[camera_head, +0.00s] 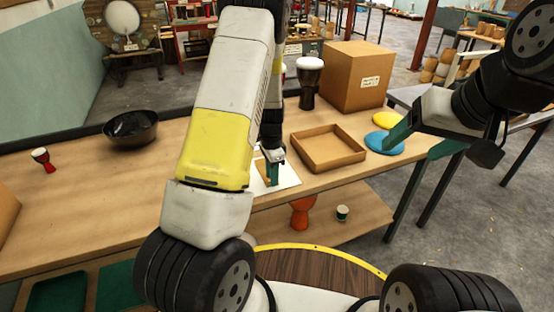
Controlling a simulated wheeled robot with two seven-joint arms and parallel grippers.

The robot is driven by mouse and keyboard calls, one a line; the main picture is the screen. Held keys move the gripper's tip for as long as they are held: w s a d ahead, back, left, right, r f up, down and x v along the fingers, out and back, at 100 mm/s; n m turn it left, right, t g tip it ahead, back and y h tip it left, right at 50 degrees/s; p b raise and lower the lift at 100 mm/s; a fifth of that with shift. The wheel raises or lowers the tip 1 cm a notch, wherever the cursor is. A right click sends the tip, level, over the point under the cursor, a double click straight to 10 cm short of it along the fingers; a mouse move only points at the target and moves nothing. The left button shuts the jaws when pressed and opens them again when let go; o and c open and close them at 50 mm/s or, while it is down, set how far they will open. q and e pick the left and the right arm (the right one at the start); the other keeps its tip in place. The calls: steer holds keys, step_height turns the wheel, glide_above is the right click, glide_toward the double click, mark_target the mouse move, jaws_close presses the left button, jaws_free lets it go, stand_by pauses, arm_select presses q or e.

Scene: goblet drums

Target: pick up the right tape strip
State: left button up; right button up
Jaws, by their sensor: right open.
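I cannot make out a tape strip clearly in the head view. A white sheet (287,181) lies on the wooden table (330,180) near its front edge. A small brown patch (262,171) shows on the sheet beside my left gripper (270,181); I cannot tell what it is. My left gripper points down at the sheet, its green fingers close to it, and its opening is unclear. My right gripper (411,152) is open, its green fingers wide apart near the table's right end, beside the blue disc (381,144). Nothing shows between them.
An open shallow cardboard tray (327,160) stands right of the sheet. Behind it are a closed box (355,78) and a goblet drum (308,82). A yellow disc (386,118) lies by the blue one. A black bowl (131,130) and small red drum (43,160) stand left.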

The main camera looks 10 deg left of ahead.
arm_select(q)
steer(key=shift+f, duration=0.8)
jaws_close()
steer(key=shift+r, duration=0.1)
